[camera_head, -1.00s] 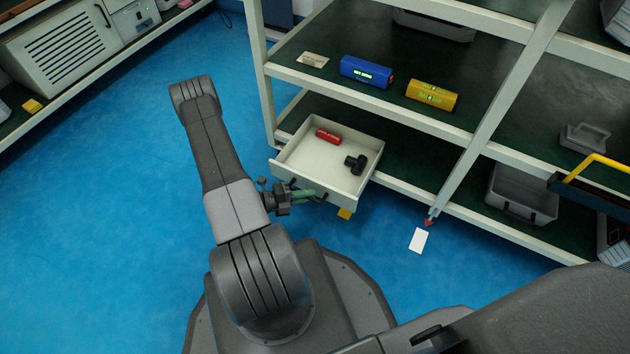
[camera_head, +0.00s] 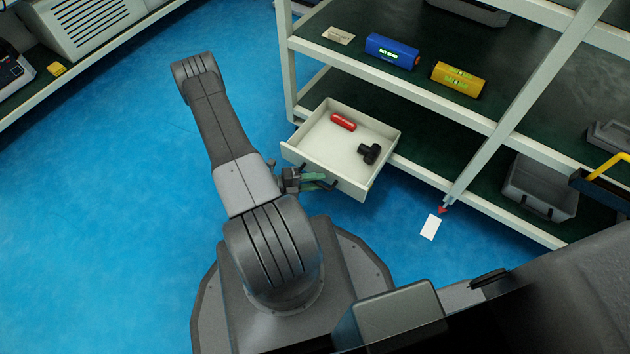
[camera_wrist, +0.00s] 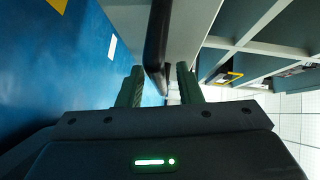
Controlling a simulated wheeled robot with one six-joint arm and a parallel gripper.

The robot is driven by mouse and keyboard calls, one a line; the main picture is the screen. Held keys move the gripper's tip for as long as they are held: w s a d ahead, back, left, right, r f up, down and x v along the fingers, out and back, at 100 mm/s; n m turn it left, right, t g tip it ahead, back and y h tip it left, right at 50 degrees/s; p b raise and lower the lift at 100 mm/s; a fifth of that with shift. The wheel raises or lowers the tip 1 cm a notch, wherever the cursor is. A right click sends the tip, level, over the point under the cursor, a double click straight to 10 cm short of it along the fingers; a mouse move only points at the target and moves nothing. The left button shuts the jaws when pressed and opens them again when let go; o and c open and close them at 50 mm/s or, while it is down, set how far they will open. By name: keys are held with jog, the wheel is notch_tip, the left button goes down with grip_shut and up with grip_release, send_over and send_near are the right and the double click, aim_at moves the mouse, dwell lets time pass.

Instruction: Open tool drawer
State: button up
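The tool drawer (camera_head: 350,185) is a cream tray-like drawer standing pulled out from the lower part of the shelf rack. A red cylinder (camera_head: 343,122) and a black knobbed item (camera_head: 369,153) lie inside. My gripper (camera_head: 318,180) is at the drawer's front, with its green fingers by the dark handle. In the wrist view, the two fingers (camera_wrist: 160,75) are spread apart, with the black handle bar (camera_wrist: 157,40) running between them. Gaps show on both sides of the bar, so the gripper does not look clamped on it.
The rack's shelf holds a blue cylinder (camera_head: 391,51), a yellow cylinder (camera_head: 458,79) and a small tan card (camera_head: 338,35). A grey bin (camera_head: 540,187) sits on the lower shelf. A white card (camera_head: 430,227) lies on the blue floor. The floor at left is clear.

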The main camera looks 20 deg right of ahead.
jog(key=shift+a, duration=0.15)
jog(key=w+a+r+p, duration=0.1)
jog(key=a+r+p, duration=0.1)
jog(key=a, duration=1.1)
jog(key=shift+a+p, duration=0.2)
jog(key=shift+p, duration=0.15)
jog(key=shift+w+d, duration=0.1)
jog(key=shift+s+d+f+b, duration=0.2)
jog(key=shift+d+f+b, duration=0.2)
jog(key=shift+d, duration=1.85)
jog(key=shift+s+d+f+b, duration=0.25)
jog(key=shift+d+b, duration=0.25)
jog(key=shift+d, duration=1.8)
jog(key=shift+s+d+f+b, duration=0.15)
jog(key=shift+d+f+b, duration=0.25)
jog(key=shift+d, duration=1.85)
jog(key=shift+s+r, duration=0.1)
